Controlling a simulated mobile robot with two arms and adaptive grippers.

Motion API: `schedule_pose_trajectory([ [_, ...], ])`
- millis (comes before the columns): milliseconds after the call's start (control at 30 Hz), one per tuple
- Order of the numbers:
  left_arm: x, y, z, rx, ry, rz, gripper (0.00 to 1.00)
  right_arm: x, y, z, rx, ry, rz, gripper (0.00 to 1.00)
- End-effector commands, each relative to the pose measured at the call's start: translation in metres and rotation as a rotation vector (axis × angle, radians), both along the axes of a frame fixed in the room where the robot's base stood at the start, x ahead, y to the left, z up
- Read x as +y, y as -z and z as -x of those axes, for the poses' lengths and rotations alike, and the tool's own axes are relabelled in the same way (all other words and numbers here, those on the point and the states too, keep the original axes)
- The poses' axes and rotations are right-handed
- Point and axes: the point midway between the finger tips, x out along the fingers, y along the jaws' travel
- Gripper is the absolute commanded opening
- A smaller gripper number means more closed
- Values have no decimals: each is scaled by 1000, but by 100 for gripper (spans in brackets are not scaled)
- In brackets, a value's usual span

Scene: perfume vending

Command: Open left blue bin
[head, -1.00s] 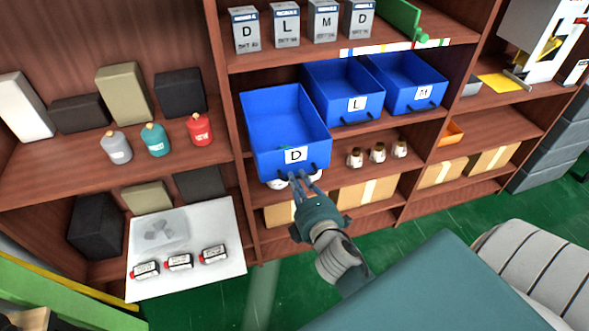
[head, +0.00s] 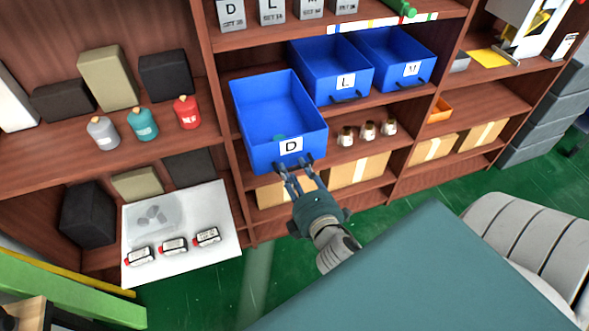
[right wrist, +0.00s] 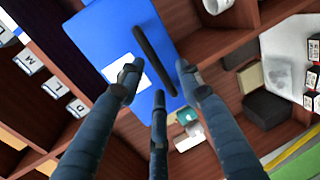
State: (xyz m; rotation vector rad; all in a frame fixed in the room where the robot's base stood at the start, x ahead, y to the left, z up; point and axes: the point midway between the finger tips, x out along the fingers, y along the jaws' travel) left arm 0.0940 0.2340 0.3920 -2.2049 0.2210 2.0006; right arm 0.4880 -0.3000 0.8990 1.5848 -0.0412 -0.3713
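The left blue bin (head: 262,95), labelled D, juts out of the shelf further than the bins beside it. A small greenish item shows inside it. My right gripper (head: 294,167) is at the lower front of this bin, fingers spread. In the right wrist view the bin's blue front (right wrist: 92,38) and white label fill the upper left. Its dark handle (right wrist: 152,55) lies in front of the open fingers (right wrist: 158,82), between the outer two; I see no closed grip on it. My left gripper is not in view.
Blue bins L (head: 325,62) and M (head: 392,50) stand to the right on the same shelf. Small white bottles (head: 367,130) and cardboard boxes (head: 357,168) are below. A white board (head: 205,262) with red-ended items lies lower left.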

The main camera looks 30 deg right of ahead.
Motion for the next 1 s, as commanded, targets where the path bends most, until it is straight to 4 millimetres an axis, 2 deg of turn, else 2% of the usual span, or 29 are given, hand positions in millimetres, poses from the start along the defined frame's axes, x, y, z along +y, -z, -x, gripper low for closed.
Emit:
schedule_pose_trajectory([
  [267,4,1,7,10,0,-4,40,1,0,3,0,-1,-1,35],
  [700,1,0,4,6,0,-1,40,17,-13,63,3,2,-2,35],
  [1000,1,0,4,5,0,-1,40,19,-16,71,-1,0,0,35],
])
